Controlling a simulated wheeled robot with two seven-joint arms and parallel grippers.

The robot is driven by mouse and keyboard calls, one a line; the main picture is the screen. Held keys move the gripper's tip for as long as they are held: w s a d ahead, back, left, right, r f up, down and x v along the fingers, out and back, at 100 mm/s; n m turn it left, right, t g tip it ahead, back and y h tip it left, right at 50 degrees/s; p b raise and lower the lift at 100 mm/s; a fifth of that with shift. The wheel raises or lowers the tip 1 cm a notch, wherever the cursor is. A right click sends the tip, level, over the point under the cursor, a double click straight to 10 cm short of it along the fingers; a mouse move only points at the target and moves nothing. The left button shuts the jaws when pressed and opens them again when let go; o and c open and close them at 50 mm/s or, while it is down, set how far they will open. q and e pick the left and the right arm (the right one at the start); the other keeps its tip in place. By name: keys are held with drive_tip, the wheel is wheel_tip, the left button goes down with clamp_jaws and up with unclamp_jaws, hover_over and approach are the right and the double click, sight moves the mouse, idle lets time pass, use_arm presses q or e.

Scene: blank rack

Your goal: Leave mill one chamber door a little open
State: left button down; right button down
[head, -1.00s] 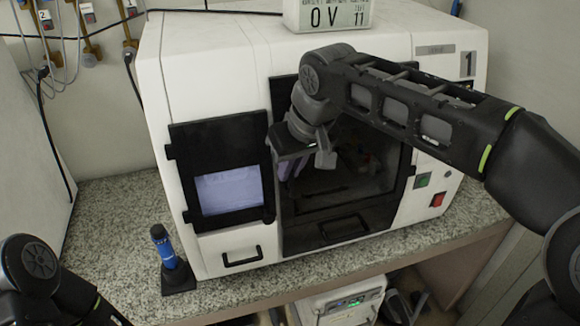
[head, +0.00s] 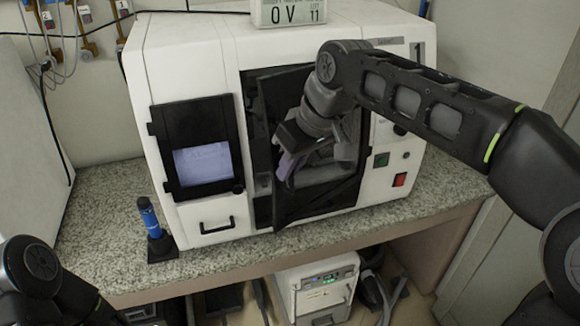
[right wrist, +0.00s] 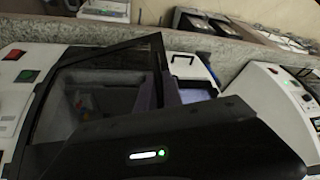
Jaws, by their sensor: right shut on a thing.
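Mill one is the white machine with a "1" label (head: 417,53) at its upper right. Its chamber door (head: 317,199), black-framed with a dark window, stands a little open, its left edge swung out from the front and a gap showing at the left. My right gripper (head: 287,168), with purplish fingers, is shut on the door's free left edge. In the right wrist view the door (right wrist: 98,50) stands out from the mill, with the purplish fingers (right wrist: 160,93) at its edge, partly hidden by my wrist. My left gripper is out of view.
A small screen panel (head: 202,166) and a drawer handle (head: 217,226) are left of the chamber. A blue pen-like tool (head: 149,217) stands in a black holder on the speckled counter (head: 110,255). Green and red buttons (head: 400,180) are at the right. A white device (head: 318,290) sits below the counter.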

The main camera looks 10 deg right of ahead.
drive_tip(key=shift+s+d, duration=0.1)
drive_tip(key=shift+s, duration=0.05)
drive_tip(key=shift+w+a, duration=0.2)
drive_tip(key=shift+w, duration=0.05)
drive_tip(key=c, duration=1.5)
unclamp_jaws()
drive_tip(key=v, duration=0.8)
drive_tip(key=shift+f, duration=0.1)
